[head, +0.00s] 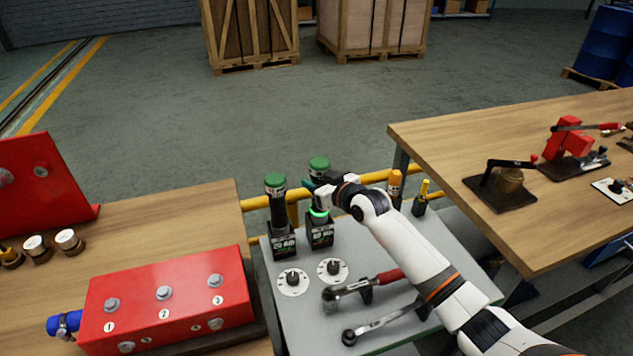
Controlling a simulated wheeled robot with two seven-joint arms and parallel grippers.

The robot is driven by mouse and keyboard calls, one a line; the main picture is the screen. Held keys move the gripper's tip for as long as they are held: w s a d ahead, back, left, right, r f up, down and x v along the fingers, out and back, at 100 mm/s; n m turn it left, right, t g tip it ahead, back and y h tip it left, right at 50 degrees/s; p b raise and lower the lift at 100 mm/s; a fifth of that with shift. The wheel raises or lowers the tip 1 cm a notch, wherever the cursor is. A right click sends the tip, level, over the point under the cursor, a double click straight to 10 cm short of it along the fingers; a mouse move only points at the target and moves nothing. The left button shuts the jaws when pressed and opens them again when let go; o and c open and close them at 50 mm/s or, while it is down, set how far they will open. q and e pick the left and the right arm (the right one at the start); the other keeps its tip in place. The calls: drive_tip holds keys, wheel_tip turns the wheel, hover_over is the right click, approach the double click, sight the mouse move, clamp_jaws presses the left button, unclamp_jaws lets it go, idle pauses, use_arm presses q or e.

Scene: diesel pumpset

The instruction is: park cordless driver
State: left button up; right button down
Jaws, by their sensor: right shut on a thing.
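My right gripper (320,190) is shut on a cordless driver (319,166) with a green cap. It holds the driver upright above or in the right dark holder (320,234), which has a white-lettered label. A green glow shows just under the gripper at the holder's top. The gripper hides the driver's middle, so I cannot tell how deep it sits. A second green-capped driver (276,183) stands upright in the left holder (284,246), marked 20. My left gripper is out of view.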

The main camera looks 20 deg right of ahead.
drive_tip(key=shift+f+b, duration=0.6)
drive_tip(key=shift+f, duration=0.15)
drive_tip(key=c, duration=0.9)
unclamp_jaws()
drive_tip(key=shift+o, duration=0.2)
drive_tip(key=shift+f, duration=0.2)
drive_tip(key=b+v, duration=0.1)
drive_tip(key=v, duration=1.1)
drive_tip(key=shift+r, duration=0.2)
